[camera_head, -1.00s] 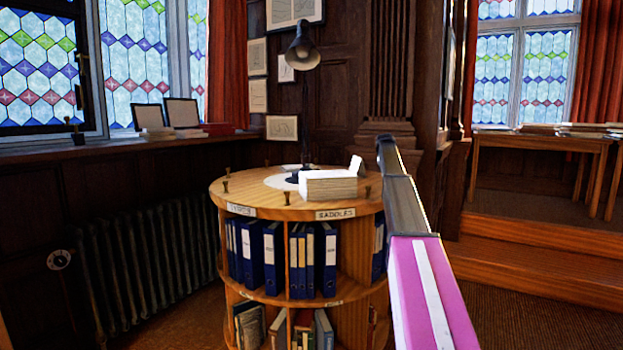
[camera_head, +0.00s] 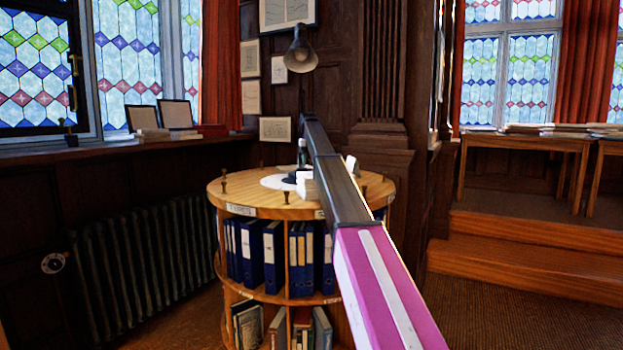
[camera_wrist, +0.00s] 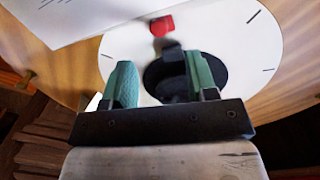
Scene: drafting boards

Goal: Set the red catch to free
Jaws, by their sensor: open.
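The red catch (camera_wrist: 162,26) is a small red block on a white round dial (camera_wrist: 258,50) with black tick marks in the wrist view. It lies beyond my fingertips, near the top of the picture. My gripper (camera_wrist: 163,82) is open, its two green fingers apart above the dial. A round black base (camera_wrist: 160,72) shows between and behind the fingers; I cannot tell whether they touch it. In the head view the dial (camera_head: 272,182) lies on the round wooden bookstand (camera_head: 235,196); the catch is not visible there, and my arm covers part of the top.
A lamp (camera_head: 301,52) hangs over the stand. A white box (camera_head: 306,188) sits beside the dial, partly behind my arm. Several short pegs (camera_head: 224,186) stand around the stand's rim. Blue binders (camera_head: 272,255) fill the shelf below. A radiator (camera_head: 150,260) is at left, wooden steps (camera_head: 530,250) at right.

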